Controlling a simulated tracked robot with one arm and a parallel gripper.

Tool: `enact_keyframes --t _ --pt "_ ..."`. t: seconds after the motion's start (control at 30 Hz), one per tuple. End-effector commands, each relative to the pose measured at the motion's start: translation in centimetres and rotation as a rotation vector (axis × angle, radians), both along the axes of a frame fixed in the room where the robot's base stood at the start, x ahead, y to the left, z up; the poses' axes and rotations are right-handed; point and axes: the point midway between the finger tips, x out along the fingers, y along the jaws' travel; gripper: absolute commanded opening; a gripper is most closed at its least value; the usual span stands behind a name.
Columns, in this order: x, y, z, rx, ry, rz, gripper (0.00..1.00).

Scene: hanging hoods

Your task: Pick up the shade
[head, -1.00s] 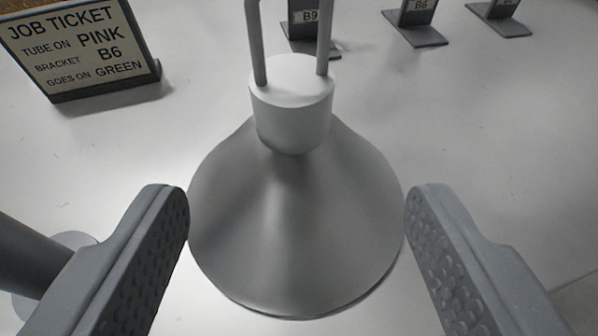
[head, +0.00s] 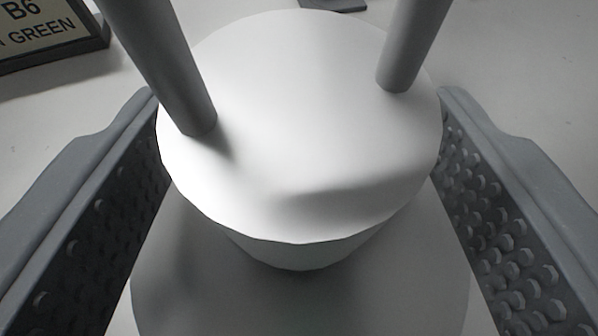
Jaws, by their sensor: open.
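The shade is a grey cone (head: 400,290) with a white cylindrical neck (head: 300,130) on top. Two grey rods of a handle (head: 165,70) rise from the neck's top face and leave the picture at the top. My gripper (head: 300,110) is open, with one studded finger on each side of the neck. I cannot tell whether either finger touches the neck. The shade's lower rim is out of view.
A dark-framed job ticket sign (head: 40,30) stands at the upper left, partly cut off. A dark base (head: 335,4) shows at the top edge behind the neck.

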Motion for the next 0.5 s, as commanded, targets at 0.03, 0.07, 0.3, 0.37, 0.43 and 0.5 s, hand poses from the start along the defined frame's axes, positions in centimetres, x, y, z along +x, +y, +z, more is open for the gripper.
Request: enact_keyframes --t 0.03,0.07,0.3,0.37,0.43,0.5 --pt "0.39 -0.04 -0.27 0.0 0.0 0.0 0.63" --pt "0.53 -0.04 -0.29 0.0 0.0 0.0 0.63" --pt "0.63 -0.04 -0.13 -0.001 -0.002 0.0 0.6" --pt "0.63 -0.03 -0.13 -0.001 -0.002 0.0 0.43" --pt "0.61 -0.04 -0.14 -0.001 -0.002 0.0 0.24" --pt "0.61 -0.04 -0.18 -0.001 -0.001 0.0 0.04"
